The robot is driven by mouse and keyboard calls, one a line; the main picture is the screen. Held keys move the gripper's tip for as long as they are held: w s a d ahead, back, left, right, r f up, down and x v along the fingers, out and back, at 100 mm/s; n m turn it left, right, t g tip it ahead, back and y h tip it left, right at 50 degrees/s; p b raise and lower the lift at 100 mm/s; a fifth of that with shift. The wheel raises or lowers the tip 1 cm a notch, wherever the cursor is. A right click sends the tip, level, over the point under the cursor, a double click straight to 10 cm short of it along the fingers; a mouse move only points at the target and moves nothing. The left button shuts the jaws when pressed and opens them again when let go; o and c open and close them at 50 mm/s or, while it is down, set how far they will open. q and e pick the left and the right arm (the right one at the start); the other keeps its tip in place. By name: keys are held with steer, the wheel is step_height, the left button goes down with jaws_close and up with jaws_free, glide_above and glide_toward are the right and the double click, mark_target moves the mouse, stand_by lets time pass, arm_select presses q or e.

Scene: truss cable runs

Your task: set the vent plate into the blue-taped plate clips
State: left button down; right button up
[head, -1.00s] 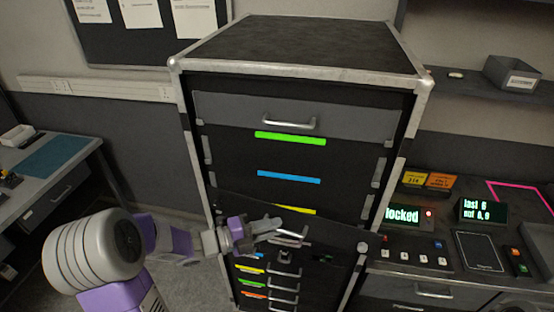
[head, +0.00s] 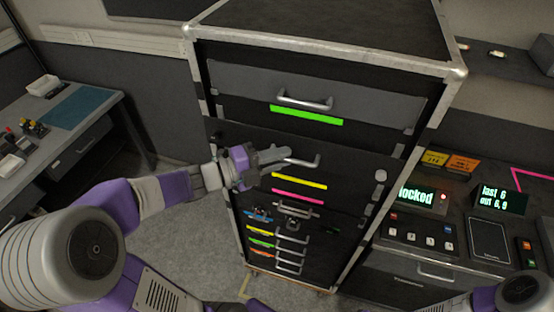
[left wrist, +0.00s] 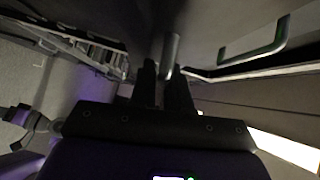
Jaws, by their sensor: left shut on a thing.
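The dark vent plate (head: 340,157) is held in front of the rack, slightly tilted, with round knobs near its ends. My left gripper (head: 280,158) is shut on the plate's handle. In the left wrist view its fingers (left wrist: 163,88) close around a grey bar. The plate lies just below the green strip (head: 305,115) and above the yellow strip (head: 300,181). I cannot tell whether the plate touches the clips. My right gripper is not in view.
The rack (head: 330,62) has a grey panel with a handle (head: 305,102) above the plate. Below are a pink strip (head: 298,197) and several small handles. A control desk (head: 415,235) stands close on the right, a workbench (head: 65,135) on the left.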

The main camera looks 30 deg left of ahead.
mark_target(288, 139)
arm_select(q)
steer(key=shift+w+a+p, duration=0.15)
steer(key=shift+w+a, duration=0.1)
steer(key=shift+w, duration=0.75)
steer(key=shift+w+a+p, duration=0.15)
steer(key=shift+w+a, duration=0.1)
steer(key=shift+w, duration=0.75)
steer(key=shift+w+a+f+b, duration=0.1)
steer(key=shift+w+a+b, duration=0.05)
steer(key=shift+w, duration=0.5)
steer(key=shift+w+a+b, duration=0.15)
steer(key=shift+w, duration=0.5)
steer(key=b, duration=0.3)
steer(key=shift+w+m+t+b, duration=0.1)
steer(key=shift+m+t+b, duration=0.3)
steer(key=shift+d+h+b, duration=0.1)
steer(key=shift+h+b, duration=0.2)
steer(key=shift+b, duration=0.2)
steer(key=shift+b, duration=0.3)
steer(key=shift+b, duration=0.3)
stand_by(0.6)
